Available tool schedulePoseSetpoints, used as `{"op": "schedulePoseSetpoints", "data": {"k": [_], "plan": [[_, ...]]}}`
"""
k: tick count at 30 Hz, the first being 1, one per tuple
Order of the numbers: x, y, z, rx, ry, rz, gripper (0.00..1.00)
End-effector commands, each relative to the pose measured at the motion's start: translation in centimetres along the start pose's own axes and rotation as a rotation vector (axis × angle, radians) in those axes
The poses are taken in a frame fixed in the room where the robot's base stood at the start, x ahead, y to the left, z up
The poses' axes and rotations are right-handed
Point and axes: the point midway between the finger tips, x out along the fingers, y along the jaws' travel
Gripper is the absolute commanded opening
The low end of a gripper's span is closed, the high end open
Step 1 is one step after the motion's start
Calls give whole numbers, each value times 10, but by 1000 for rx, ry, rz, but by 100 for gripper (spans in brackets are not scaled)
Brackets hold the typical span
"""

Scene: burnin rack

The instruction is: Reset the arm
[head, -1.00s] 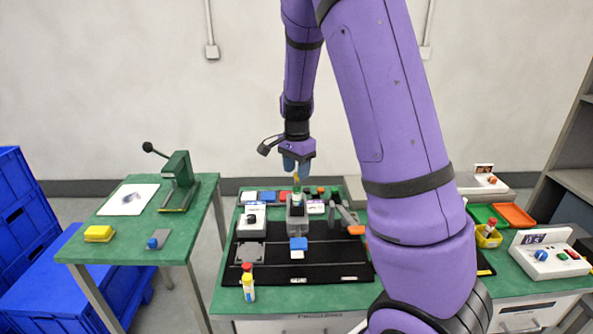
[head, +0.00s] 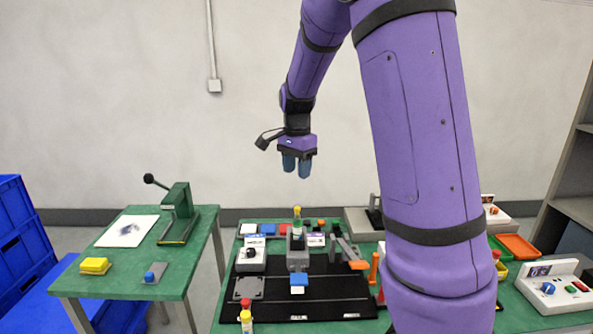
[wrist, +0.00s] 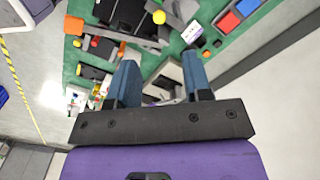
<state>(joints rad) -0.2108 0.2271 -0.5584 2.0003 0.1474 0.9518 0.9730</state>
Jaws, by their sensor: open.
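My gripper (head: 296,165) hangs from my purple arm, fingers pointing down, in the air above the back of the middle green table (head: 228,325). Its two blue fingers are apart with nothing between them. In the wrist view, my gripper (wrist: 160,82) also shows open and empty. Below it in the head view, a bottle with a yellow cap (head: 297,213) stands upright at a grey fixture (head: 297,250). My arm hides part of the table's right side.
A left green table holds a green press (head: 178,212), a yellow block (head: 95,265) and a white sheet (head: 127,231). Blue crates (head: 18,235) stand far left. A control box (head: 552,288) sits at right. The air around my gripper is clear.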

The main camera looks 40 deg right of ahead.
Motion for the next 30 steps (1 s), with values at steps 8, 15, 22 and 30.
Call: {"op": "schedulePoseSetpoints", "data": {"k": [8, 15, 22, 30], "plan": [[0, 0, 0, -1, 0, 0, 45], [-17, 15, 15, -94, -19, -41, 45], [-51, 52, 50, -333, -32, -132, 45], [-84, 103, 91, -627, 11, -232, 45]]}}
